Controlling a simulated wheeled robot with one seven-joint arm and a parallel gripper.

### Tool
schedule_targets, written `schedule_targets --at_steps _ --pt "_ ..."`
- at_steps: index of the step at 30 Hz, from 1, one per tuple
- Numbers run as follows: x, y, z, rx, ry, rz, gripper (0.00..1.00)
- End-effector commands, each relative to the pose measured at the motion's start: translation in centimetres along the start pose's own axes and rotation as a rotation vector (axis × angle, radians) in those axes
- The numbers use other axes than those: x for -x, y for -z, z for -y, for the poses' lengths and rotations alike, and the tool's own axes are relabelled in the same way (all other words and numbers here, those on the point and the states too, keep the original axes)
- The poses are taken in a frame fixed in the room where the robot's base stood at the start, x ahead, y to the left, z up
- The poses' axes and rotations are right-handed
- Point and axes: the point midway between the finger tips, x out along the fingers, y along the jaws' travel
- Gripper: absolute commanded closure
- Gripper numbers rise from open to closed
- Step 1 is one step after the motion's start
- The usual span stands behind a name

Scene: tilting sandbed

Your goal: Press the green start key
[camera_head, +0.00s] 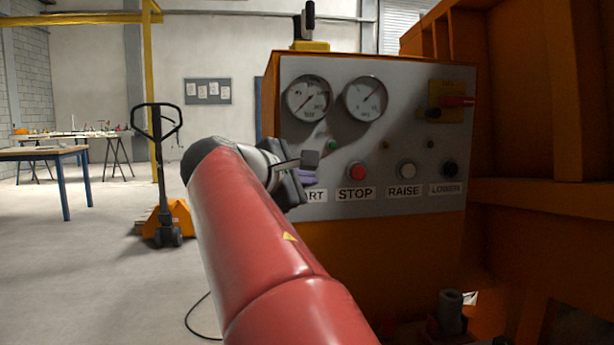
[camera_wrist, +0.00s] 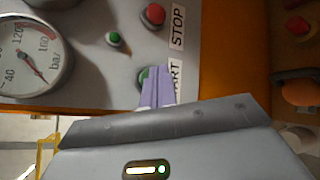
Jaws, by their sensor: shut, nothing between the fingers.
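The green start key (camera_wrist: 143,78) shows in the wrist view, partly covered by my gripper's purple fingers (camera_wrist: 157,86). The START label (camera_wrist: 176,78) beside it is also partly covered. My gripper is shut and empty, with its fingertips over the edge of the key. I cannot tell whether they touch it. In the head view my gripper (camera_head: 308,177) is in front of the panel's lower left, hiding the key. Only the end of the START label (camera_head: 315,195) shows there.
The control panel (camera_head: 440,90) carries a red stop button (camera_head: 357,171), a white raise button (camera_head: 407,169), a black lower button (camera_head: 450,168) and two gauges. A small green lamp (camera_head: 332,144) sits above. Open floor lies left.

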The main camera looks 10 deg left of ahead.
Motion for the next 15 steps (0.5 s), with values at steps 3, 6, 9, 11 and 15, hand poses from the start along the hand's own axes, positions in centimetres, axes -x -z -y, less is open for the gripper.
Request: schedule_targets --at_steps 3,6,9,11,15 --pt "-0.04 0.0 -0.06 0.0 0.0 0.0 1.0" --pt "-0.21 0.04 -0.27 0.001 0.0 0.001 1.0" --pt "-0.45 0.23 -0.49 0.001 0.0 0.0 1.0" --pt "-0.55 0.35 -0.53 0.001 0.0 0.0 1.0" --pt "-0.59 0.43 -0.44 0.0 0.0 0.0 1.0"
